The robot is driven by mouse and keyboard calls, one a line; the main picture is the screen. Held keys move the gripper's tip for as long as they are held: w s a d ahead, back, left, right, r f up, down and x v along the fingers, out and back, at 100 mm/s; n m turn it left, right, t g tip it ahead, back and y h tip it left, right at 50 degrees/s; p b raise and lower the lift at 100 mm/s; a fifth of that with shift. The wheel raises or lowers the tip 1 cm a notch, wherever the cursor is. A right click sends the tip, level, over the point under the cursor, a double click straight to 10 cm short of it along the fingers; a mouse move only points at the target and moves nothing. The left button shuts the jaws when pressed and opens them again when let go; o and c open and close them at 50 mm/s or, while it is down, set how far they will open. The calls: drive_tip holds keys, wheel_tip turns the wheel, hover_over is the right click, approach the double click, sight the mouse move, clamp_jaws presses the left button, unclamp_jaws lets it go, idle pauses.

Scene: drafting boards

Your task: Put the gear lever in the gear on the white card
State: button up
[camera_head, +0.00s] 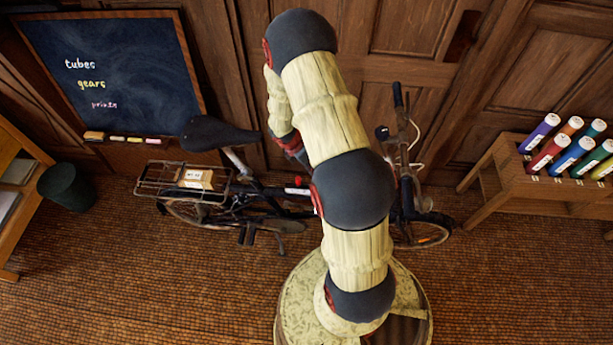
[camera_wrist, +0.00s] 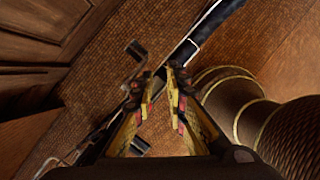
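I cannot make out a gear lever, a gear or a white card in either view. My gripper (camera_wrist: 164,73) shows in the wrist view, its two yellow and black fingers angled inward with the tips close together. A dark bar with white bands passes behind the tips, and I cannot tell whether anything is between them. In the head view my arm rises through the middle and the gripper is not visible. A blackboard (camera_head: 112,75) at the upper left reads "tubes", "gears" and "prints".
A bicycle (camera_head: 215,138) stands behind my arm, with a small labelled box (camera_head: 194,179) on its rear rack. A wooden stand (camera_head: 500,176) holds several coloured tubes (camera_head: 541,133) at right. A dark bin (camera_head: 66,186) stands at left. The front floor is clear on both sides.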

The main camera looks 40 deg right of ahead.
sight(299, 185)
drive_tip(key=s+d+m, duration=0.1)
drive_tip(key=s+d+m+y, duration=0.1)
drive_tip(key=s+d+m, duration=0.2)
drive_tip(key=s+m, duration=0.1)
drive_tip(key=shift+d+r+g, duration=0.2)
drive_tip(key=shift+r+g, duration=0.1)
drive_tip(key=shift+c, duration=1.2)
drive_tip(key=s+m, duration=0.1)
drive_tip(key=m, duration=0.2)
drive_tip(key=s+d+m+y, duration=0.1)
drive_tip(key=m, duration=0.2)
drive_tip(key=s+m+y, duration=0.1)
drive_tip(key=m, duration=0.1)
drive_tip(key=shift+s+d+r+m+p, duration=0.2)
drive_tip(key=shift+s+d+m+p, duration=0.15)
drive_tip(key=shift+m+p, duration=0.05)
clamp_jaws()
drive_tip(key=w+a+r+m+t+y, duration=0.1)
drive_tip(key=w+m+t+y, duration=0.1)
drive_tip(key=m, duration=1.2)
drive_tip(key=w+a+r+m+t+y, duration=0.1)
drive_tip(key=w+m+t, duration=0.1)
drive_tip(key=m, duration=1.3)
drive_tip(key=w+a+f+b, duration=0.4)
drive_tip(key=a+f, duration=0.1)
drive_tip(key=f, duration=0.4)
drive_tip(key=shift+w+f, duration=0.15)
drive_tip(key=shift+f, duration=0.25)
